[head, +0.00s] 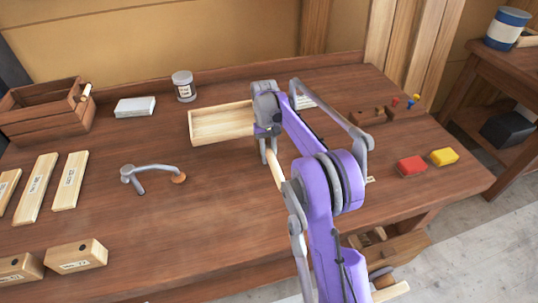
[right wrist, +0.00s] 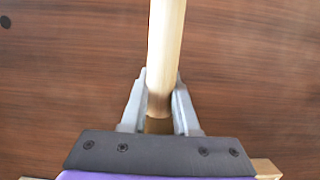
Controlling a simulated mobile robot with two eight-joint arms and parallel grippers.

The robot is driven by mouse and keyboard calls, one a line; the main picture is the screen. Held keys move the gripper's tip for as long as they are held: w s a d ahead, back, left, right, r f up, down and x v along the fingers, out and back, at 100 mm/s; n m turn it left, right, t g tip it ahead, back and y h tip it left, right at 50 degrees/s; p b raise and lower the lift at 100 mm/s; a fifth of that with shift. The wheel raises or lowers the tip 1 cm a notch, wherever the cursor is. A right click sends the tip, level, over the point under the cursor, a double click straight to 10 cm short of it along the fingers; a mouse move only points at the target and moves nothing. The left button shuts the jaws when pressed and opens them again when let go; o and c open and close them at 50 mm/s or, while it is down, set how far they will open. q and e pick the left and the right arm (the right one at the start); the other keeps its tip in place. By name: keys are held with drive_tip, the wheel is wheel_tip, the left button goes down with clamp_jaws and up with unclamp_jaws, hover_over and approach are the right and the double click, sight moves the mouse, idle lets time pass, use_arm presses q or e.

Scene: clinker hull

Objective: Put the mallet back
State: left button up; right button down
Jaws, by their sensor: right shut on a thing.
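My right gripper (head: 268,148) is shut on a pale round wooden handle (head: 275,172), which I take to be the mallet's. In the right wrist view the handle (right wrist: 166,45) runs up between the two grey fingers (right wrist: 160,98). The handle is over the bench, just in front of the shallow wooden tray (head: 215,138); I cannot tell whether it touches the bench. I cannot make out the mallet's head; pale wood (right wrist: 266,168) shows at the lower corners of the wrist view, partly hidden by my gripper. My left gripper is not in view.
A slatted crate (head: 45,122), white block (head: 135,107) and jar (head: 183,86) stand along the back. A grey clamp-like tool (head: 150,172) and labelled wooden pieces (head: 70,182) lie left. The front middle is clear.

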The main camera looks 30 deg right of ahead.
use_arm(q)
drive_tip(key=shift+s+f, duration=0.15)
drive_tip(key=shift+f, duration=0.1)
use_arm(e)
drive_tip(key=shift+f, duration=0.45)
drive_tip(key=c, duration=0.6)
unclamp_jaws()
drive_tip(key=shift+r, duration=0.1)
drive_tip(key=p+v, duration=0.1)
drive_tip(key=v, duration=0.1)
drive_tip(key=s+v, duration=0.1)
drive_tip(key=v, duration=0.2)
drive_tip(key=p+v, duration=0.1)
drive_tip(key=v, duration=0.1)
drive_tip(key=shift+s+a+r+p, duration=0.2)
drive_tip(key=shift+s+r+p, duration=0.15)
drive_tip(key=shift+r, duration=0.25)
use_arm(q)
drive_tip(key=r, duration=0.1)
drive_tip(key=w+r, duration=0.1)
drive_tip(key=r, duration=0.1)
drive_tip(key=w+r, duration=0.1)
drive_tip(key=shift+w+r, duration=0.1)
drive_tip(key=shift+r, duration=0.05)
use_arm(e)
drive_tip(key=shift+w+f, duration=0.1)
